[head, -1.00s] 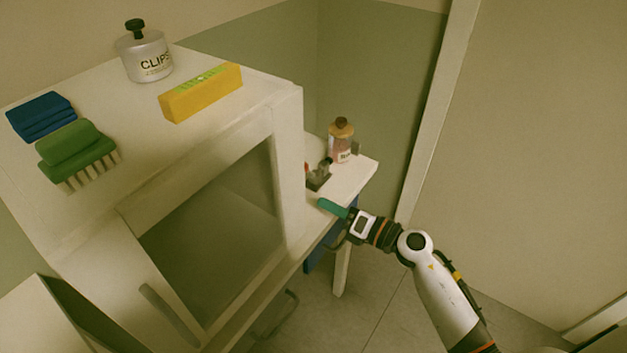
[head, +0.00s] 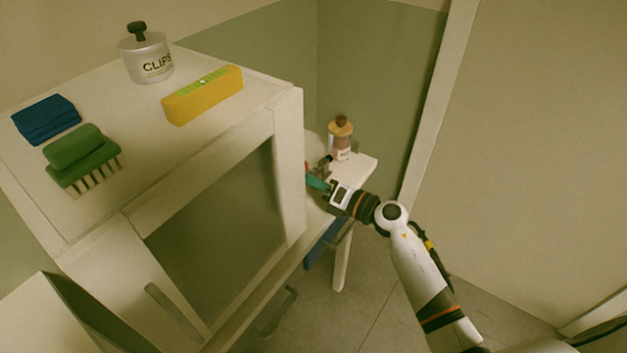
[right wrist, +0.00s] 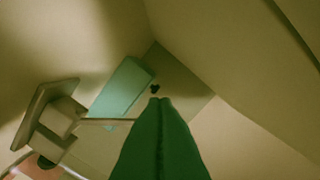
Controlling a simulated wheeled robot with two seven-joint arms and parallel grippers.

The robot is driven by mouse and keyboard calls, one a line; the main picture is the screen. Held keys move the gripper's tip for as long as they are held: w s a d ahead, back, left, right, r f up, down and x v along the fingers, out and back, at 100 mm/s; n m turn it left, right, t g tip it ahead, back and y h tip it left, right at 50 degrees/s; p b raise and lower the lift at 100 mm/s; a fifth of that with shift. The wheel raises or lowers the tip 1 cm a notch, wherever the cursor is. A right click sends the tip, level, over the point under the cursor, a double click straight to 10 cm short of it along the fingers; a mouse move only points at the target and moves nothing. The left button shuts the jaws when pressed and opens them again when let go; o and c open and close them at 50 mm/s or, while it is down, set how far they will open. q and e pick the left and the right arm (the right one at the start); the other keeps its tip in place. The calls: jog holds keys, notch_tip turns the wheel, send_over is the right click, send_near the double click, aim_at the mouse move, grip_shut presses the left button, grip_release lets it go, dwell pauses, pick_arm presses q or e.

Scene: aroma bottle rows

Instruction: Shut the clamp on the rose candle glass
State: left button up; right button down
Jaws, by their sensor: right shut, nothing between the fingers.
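The rose candle glass (head: 341,148), pinkish with a pale label and a brown top, stands upright on the white side table. A dark grey clamp (head: 323,166) is just left of the glass, partly hidden by the cabinet edge and my gripper; I cannot tell whether it is open. My right gripper (head: 315,183), with green fingers, is shut and empty just in front of the clamp. I cannot tell whether it touches it. In the right wrist view the shut fingers (right wrist: 160,103) fill the lower middle. My left gripper is not in view.
A white cabinet (head: 289,170) with a dark front panel stands close left of my gripper. On its top are a clips jar (head: 148,58), a yellow block (head: 203,97), a green brush (head: 80,155) and blue cloth (head: 47,120). Open floor lies right.

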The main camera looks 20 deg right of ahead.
jog(key=shift+w+d+r+m+p, duration=0.1)
jog(key=shift+d+r+m+p, duration=0.05)
jog(key=shift+r+m+p, duration=0.15)
jog(key=shift+w+d+r+m+p, duration=0.25)
jog(key=shift+r+m+p, duration=0.3)
jog(key=shift+p, duration=0.4)
jog(key=w+d+m+p, duration=0.5)
jog(key=d+m, duration=0.3)
jog(key=m, duration=0.6)
jog(key=shift+w+r, duration=0.4)
jog(key=shift+w, duration=0.2)
jog(key=shift+d+m, duration=0.1)
jog(key=shift+m, duration=0.15)
